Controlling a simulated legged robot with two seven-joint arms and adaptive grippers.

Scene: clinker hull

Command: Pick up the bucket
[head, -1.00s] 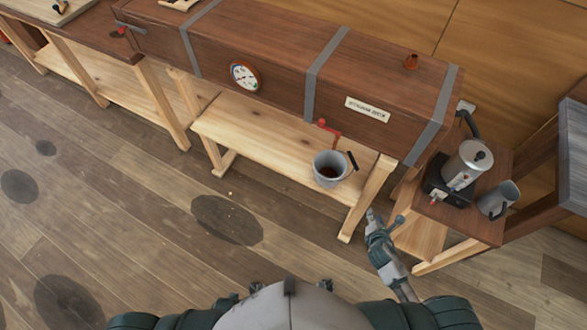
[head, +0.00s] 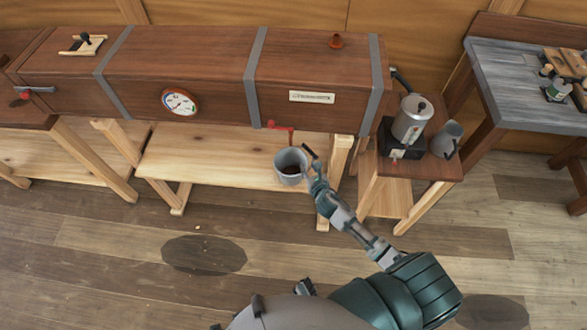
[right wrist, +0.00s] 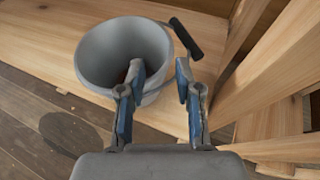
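The grey bucket (head: 291,168) stands upright on the low wooden shelf under the long steam box, with something dark reddish inside. Its handle has a black grip (head: 311,153) that leans out to the right. In the right wrist view the bucket (right wrist: 100,55) is at the upper left, and the black grip (right wrist: 186,38) lies just beyond the fingers. My right gripper (head: 317,182) is at the bucket's right side. The left finger overlaps the bucket's wall; contact cannot be told. My left gripper is not in view.
A red tap (head: 281,127) hangs from the steam box (head: 210,65) just above the bucket. A wooden trestle leg (head: 338,165) stands close right of my gripper. A small stand (head: 440,168) bears a metal pot (head: 412,122) and a jug (head: 446,140). Floor in front is clear.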

